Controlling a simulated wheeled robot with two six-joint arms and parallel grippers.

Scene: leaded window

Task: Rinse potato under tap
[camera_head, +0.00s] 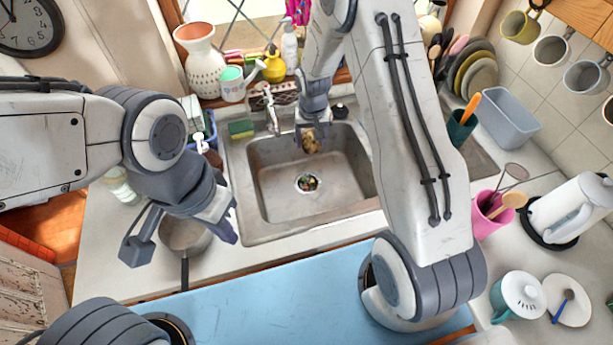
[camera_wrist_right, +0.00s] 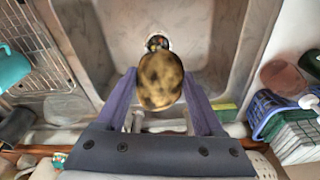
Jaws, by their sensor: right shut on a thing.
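The brown, dark-spotted potato (camera_head: 311,146) is between the fingers of my right gripper (camera_head: 311,138), above the back part of the sink (camera_head: 334,205). In the right wrist view the potato (camera_wrist_right: 160,81) sits between the two purple-grey fingertips (camera_wrist_right: 160,88), with the drain beyond it. The metal tap (camera_head: 271,108) stands at the back rim of the sink, left of the potato. I cannot tell whether water runs. My left gripper (camera_head: 181,241) is open and empty, over the counter left of the sink, close to a small pan.
The grey pan (camera_head: 184,236) stands left of the sink, its handle pointing forward. A green and yellow sponge (camera_head: 241,128) lies by the tap. The drain (camera_head: 307,182) holds colourful bits. A pink utensil pot (camera_head: 490,215) is on the right. The blue front surface (camera_head: 270,300) is largely clear.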

